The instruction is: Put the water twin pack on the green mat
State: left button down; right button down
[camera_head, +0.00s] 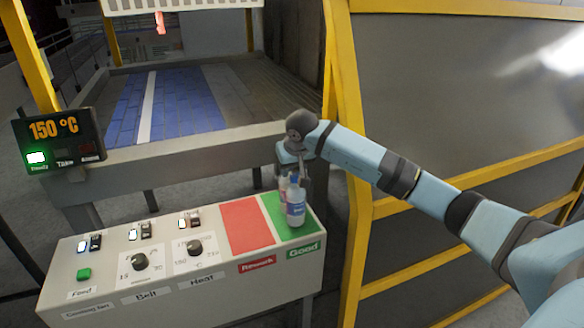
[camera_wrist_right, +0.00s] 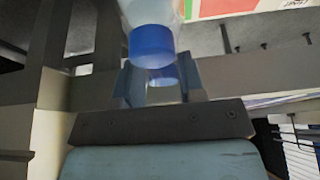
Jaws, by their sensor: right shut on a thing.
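The water twin pack (camera_head: 295,208), clear bottles with blue caps and labels, is upright over the green mat (camera_head: 274,206) marked Good. I cannot tell whether its base touches the mat. My right gripper (camera_head: 297,178) comes from above and is shut on the pack near its top. In the right wrist view, a bottle's blue cap (camera_wrist_right: 152,45) shows between the fingers of the gripper (camera_wrist_right: 157,80). The second bottle is mostly hidden. My left gripper is not in view.
A red Rework mat (camera_head: 246,226) lies directly left of the green one. Further left on the panel (camera_head: 215,272) are knobs, switches and a green button (camera_head: 84,274). A conveyor (camera_head: 180,105) lies behind, and a yellow-framed barrier (camera_head: 345,110) stands to the right.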

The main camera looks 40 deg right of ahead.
jog(key=shift+f+b, duration=0.35)
jog(key=shift+f, duration=0.1)
jog(key=c, duration=0.7)
grip_release()
jog(key=shift+o, duration=0.4)
jog(key=shift+s+r, duration=0.15)
jog(key=shift+r, duration=0.25)
jog(key=b+v, duration=0.1)
jog(key=v, duration=1.2)
jog(key=shift+s, duration=0.15)
jog(key=shift+a, duration=0.1)
